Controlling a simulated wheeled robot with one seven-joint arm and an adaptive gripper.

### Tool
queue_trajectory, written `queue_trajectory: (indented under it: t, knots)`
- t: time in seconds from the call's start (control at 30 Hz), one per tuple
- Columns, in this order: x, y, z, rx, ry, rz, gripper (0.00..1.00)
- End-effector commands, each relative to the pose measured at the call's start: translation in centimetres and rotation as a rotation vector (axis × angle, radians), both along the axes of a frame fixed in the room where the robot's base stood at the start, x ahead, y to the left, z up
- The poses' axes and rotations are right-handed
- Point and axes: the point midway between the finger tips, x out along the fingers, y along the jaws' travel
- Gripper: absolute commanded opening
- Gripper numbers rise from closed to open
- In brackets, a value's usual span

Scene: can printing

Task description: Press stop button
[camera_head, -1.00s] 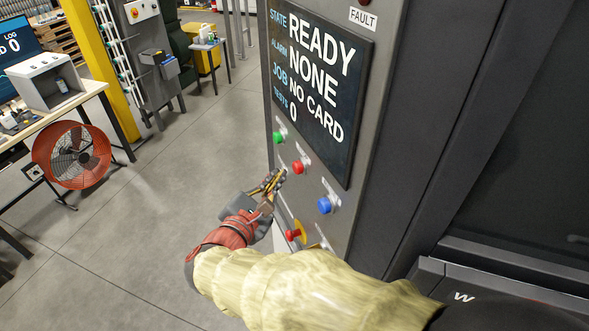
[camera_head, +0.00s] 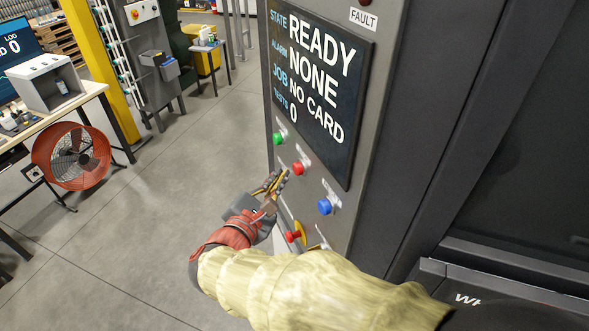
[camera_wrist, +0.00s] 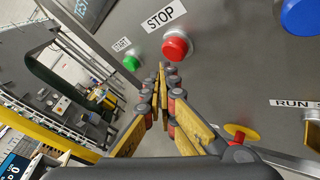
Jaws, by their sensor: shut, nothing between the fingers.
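The stop button is red (camera_wrist: 175,47), under a STOP label (camera_wrist: 164,16) on the grey machine panel. It also shows in the head view (camera_head: 298,168). My gripper (camera_wrist: 162,72) is shut and empty, with its fingertips just below the stop button in the wrist view. In the head view my gripper (camera_head: 280,177) is just below and left of the button. I cannot tell whether the tips touch the panel. The button's face is not covered.
A green START button (camera_wrist: 131,63) is left of the stop button. A blue button (camera_head: 325,205) is to the right. A red mushroom button on yellow (camera_head: 295,236) sits lower. The screen (camera_head: 318,85) above reads READY. Open floor lies left of the panel.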

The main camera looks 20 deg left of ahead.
Motion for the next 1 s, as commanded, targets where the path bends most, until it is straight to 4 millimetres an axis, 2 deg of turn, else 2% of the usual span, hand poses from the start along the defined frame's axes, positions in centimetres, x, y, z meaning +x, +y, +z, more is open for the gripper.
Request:
queue_trajectory:
  t: [1.0]
  knots:
    - [0.54, -0.7, 0.04, 0.0, 0.0, 0.0, 0.0]
